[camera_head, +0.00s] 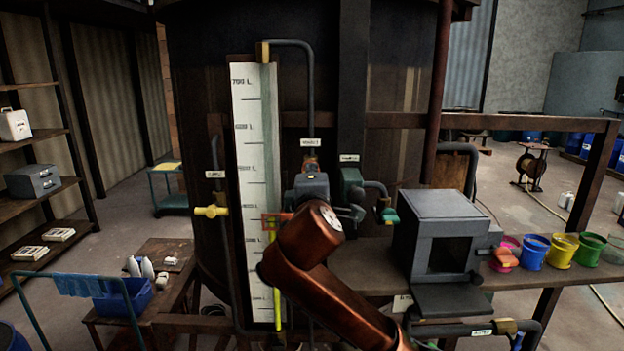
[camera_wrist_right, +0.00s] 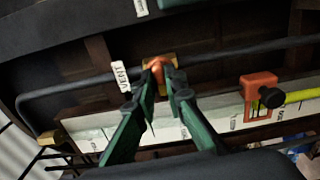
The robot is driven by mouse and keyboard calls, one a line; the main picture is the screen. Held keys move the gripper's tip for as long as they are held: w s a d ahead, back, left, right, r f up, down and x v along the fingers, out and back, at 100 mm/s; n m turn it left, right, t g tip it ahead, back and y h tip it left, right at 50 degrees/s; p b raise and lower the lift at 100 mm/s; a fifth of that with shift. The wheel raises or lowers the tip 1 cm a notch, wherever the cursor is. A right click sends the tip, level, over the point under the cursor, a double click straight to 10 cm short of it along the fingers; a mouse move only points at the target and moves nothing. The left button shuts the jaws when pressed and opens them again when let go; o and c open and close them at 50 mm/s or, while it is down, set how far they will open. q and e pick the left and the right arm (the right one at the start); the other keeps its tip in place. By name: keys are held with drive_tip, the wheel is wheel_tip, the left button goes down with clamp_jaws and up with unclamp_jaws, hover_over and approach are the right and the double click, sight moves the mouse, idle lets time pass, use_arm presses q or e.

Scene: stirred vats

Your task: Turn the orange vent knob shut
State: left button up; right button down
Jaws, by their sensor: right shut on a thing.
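The orange vent knob (camera_wrist_right: 157,66) sits on a brass fitting on the dark pipe, beside a white VENT label (camera_wrist_right: 121,76) in the right wrist view. My right gripper (camera_wrist_right: 161,84) has its two green fingers shut on the knob, one on each side. In the head view a small part of the orange knob (camera_head: 311,162) shows just above my right wrist, below a white label (camera_head: 310,143). My right arm hides the area below. My left gripper is out of view.
A white level scale (camera_head: 252,150) with a red slider (camera_head: 271,221) and yellow rod stands left of the knob. A green valve (camera_head: 352,188) and a grey box (camera_head: 436,225) are at the right. Colored buckets (camera_head: 534,250) stand on the bench's right end.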

drive_tip(key=shift+m, duration=0.4)
drive_tip(key=c, duration=2)
unclamp_jaws()
drive_tip(key=shift+s, duration=0.1)
drive_tip(key=s, duration=1.1)
drive_tip(key=shift+s, duration=0.4)
drive_tip(key=shift+d+f, duration=0.1)
